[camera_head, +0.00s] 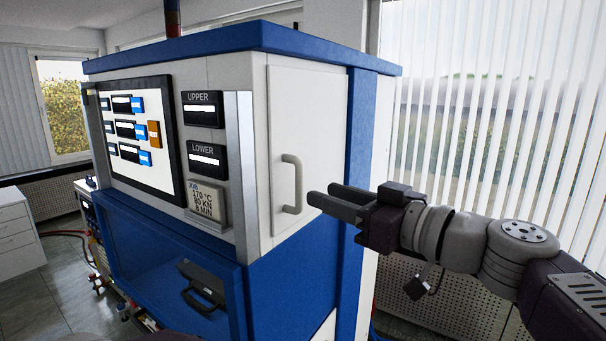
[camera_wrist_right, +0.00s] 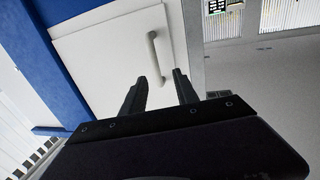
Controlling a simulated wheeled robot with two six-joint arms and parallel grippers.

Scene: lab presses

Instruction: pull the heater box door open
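The heater box door (camera_head: 311,130) is a pale panel on the side of the blue and white press, and it looks shut. Its grey bar handle (camera_head: 294,184) stands upright near the door's lower left. My right gripper (camera_head: 319,194) is open and empty, its two fingers pointing at the handle from the right, apart from it. In the right wrist view the fingers (camera_wrist_right: 160,92) are spread, with the door (camera_wrist_right: 112,62) ahead and the handle (camera_wrist_right: 160,54) beyond the fingertips. My left gripper is not in view.
The press front has a touch screen (camera_head: 139,130), UPPER and LOWER displays (camera_head: 206,160) and a job card (camera_head: 206,200). A blue top edge (camera_head: 264,40) overhangs the door. A white drawer cabinet (camera_head: 17,236) stands at far left. Window blinds (camera_head: 500,120) are behind my right arm.

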